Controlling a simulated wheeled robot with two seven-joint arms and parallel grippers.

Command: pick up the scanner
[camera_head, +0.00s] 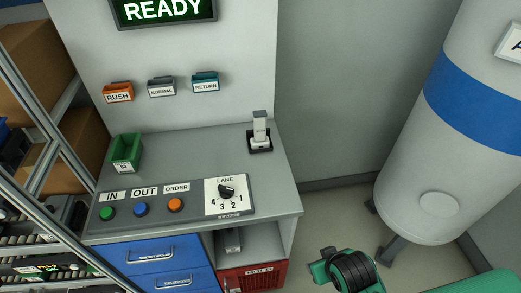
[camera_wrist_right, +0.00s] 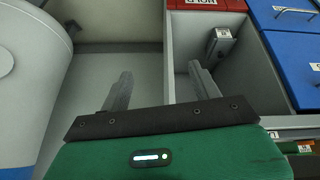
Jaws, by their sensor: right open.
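A light grey upright device, which looks like the scanner (camera_head: 260,128), stands in a black holder (camera_head: 261,147) at the back right of the grey counter. A second grey device (camera_head: 232,240) is in the open compartment under the counter; it also shows in the right wrist view (camera_wrist_right: 220,42). I cannot tell for sure which is the scanner. My right gripper (camera_wrist_right: 162,78) is open and empty, with one finger in front of the compartment. In the head view, my green and black right arm is at the bottom, right of the counter; its fingers are not clear. My left gripper is not in view.
A control panel (camera_head: 150,213) with buttons and a lane dial runs along the counter front. A green bin (camera_head: 125,152) stands at back left. Blue drawers (camera_head: 150,255) and a red unit (camera_head: 262,277) are below. A large white tank (camera_head: 435,180) stands right.

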